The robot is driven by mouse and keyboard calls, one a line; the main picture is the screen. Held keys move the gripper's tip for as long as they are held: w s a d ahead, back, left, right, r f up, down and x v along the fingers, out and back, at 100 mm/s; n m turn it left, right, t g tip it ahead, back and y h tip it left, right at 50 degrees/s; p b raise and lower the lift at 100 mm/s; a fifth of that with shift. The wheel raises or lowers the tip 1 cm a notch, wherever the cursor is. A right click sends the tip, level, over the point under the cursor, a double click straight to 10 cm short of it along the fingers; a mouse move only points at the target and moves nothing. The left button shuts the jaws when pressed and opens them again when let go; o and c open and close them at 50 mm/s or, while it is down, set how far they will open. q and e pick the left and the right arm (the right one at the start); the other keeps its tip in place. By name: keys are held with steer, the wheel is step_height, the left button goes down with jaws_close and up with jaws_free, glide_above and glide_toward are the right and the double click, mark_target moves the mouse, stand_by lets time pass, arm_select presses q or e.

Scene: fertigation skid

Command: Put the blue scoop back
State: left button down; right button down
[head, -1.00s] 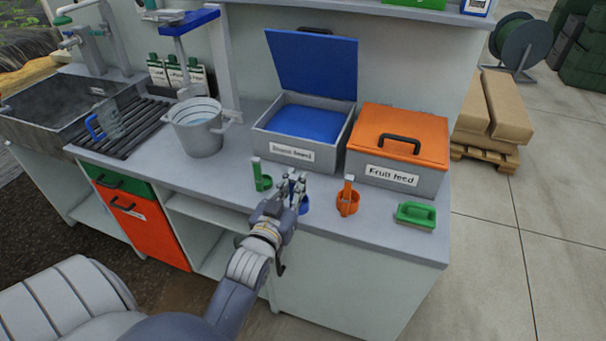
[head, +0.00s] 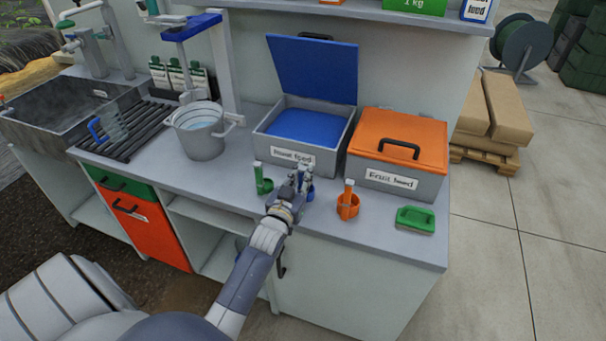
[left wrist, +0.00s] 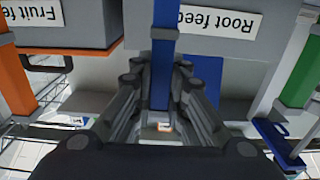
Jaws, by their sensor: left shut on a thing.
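My left gripper (head: 302,180) is shut on the upright handle of the blue scoop (head: 309,191), at the counter in front of the bin with the open blue lid (head: 312,68). In the left wrist view the scoop's blue handle (left wrist: 165,45) stands between the two fingers (left wrist: 160,95). The fingers partly hide the scoop, and I cannot tell whether it touches the counter. A green scoop (head: 264,186) stands just left of it, and an orange scoop (head: 348,205) stands to its right. The bin's label reads Root feed (left wrist: 218,20). My right gripper is not in view.
The closed orange-lidded Fruit feed bin (head: 392,180) stands to the right of the open bin. A green brush (head: 415,219) lies near the counter's right end. A metal bucket (head: 199,140) stands at the left, beside a black rack (head: 118,130) and sink.

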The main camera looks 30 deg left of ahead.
arm_select(q)
steer(key=shift+f, duration=0.15)
steer(key=c, duration=1.6)
jaws_free()
steer(key=shift+r, duration=0.3)
steer(key=b+v, duration=0.1)
steer(key=v, duration=1.1)
steer(key=shift+f, duration=0.1)
